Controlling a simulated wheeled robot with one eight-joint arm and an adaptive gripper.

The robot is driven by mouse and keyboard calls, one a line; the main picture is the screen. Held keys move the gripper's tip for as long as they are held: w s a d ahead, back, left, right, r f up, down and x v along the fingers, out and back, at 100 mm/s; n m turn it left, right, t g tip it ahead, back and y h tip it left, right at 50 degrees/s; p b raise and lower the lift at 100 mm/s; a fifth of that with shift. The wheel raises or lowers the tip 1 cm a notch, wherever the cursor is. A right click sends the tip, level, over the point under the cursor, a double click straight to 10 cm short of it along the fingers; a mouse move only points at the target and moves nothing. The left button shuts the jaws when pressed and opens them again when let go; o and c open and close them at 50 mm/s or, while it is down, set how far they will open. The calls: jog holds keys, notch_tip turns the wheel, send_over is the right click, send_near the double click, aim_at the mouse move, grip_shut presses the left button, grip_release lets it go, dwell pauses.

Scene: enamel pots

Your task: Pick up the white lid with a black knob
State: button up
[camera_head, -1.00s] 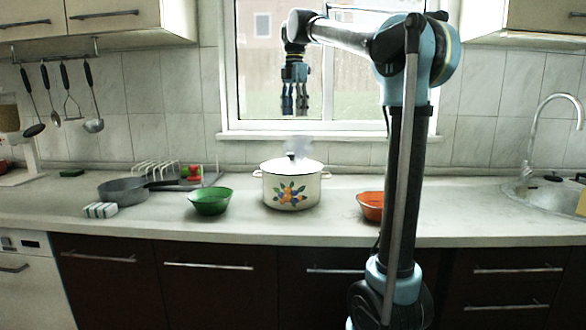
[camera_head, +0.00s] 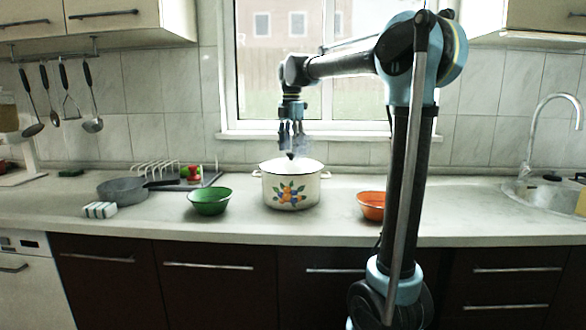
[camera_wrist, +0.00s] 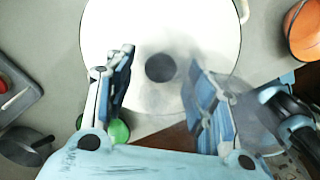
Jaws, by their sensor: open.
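The white lid (camera_head: 276,165) sits on a white enamel pot (camera_head: 291,192) with a fruit decoration, in the middle of the counter. Its black knob (camera_head: 291,156) stands up at the centre, close under my gripper (camera_head: 291,137). In the wrist view the lid (camera_wrist: 160,30) fills the upper middle, and the knob (camera_wrist: 160,67) shows as a dark round spot between the two fingers of my gripper (camera_wrist: 160,72). The fingers are apart and hold nothing. I cannot tell exactly how far the fingertips are above the knob.
A grey pan (camera_head: 123,189), a sponge (camera_head: 100,210) and a dish rack (camera_head: 163,170) are farther left. The window is behind.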

aim_at(291, 160)
jog(key=shift+f, duration=1.1)
jog(key=c, duration=1.1)
